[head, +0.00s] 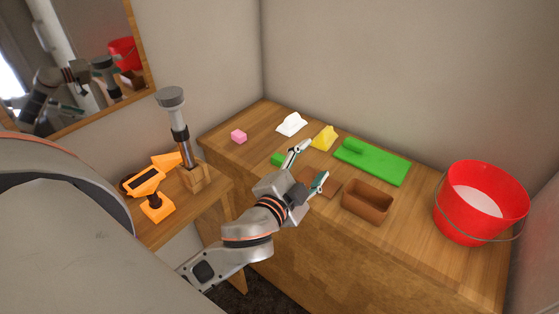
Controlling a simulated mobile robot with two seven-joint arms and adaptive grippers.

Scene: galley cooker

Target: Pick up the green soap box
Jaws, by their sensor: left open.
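A small green block (277,159) sits on the wooden counter, partly hidden behind my left gripper (312,164). I cannot tell for sure which green thing is the soap box. My left gripper is open, its fingers spread over the counter between the small green block and a brown box (367,203). Nothing shows between its fingers. My right gripper is not in view.
A pink cube (238,136), a white piece (291,124) and a yellow piece (324,137) stand at the back. A red bucket (455,215) stands right. Orange tools (145,181) sit on a lower left shelf. A mirror hangs above.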

